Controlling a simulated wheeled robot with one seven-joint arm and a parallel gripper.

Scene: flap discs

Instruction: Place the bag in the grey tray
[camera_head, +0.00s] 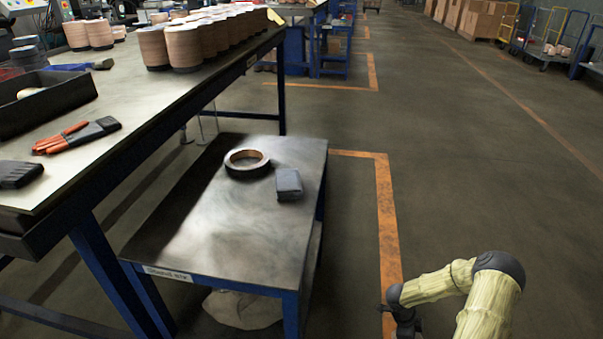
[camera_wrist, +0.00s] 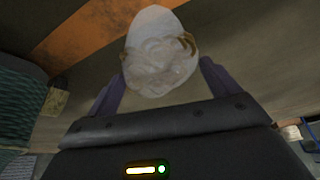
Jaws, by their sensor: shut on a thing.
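In the wrist view my gripper (camera_wrist: 161,72) is shut on a whitish, crumpled bag (camera_wrist: 160,48). The bag sits between the two finger tips and has brownish-gold marks near its top corners. In the head view the bag is not visible, and my arm shows at the bottom right, over the floor beside the low table. A dark, nearly black open tray (camera_head: 55,101) stands on the workbench at the left, with a pale item in it. I cannot tell whether this is the grey tray; no other tray is clear.
The low table (camera_head: 230,235) holds a ring-shaped roll (camera_head: 246,162) and a dark grey folded block (camera_head: 289,184); its front is bare. A pale sack (camera_head: 243,308) lies beneath it.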

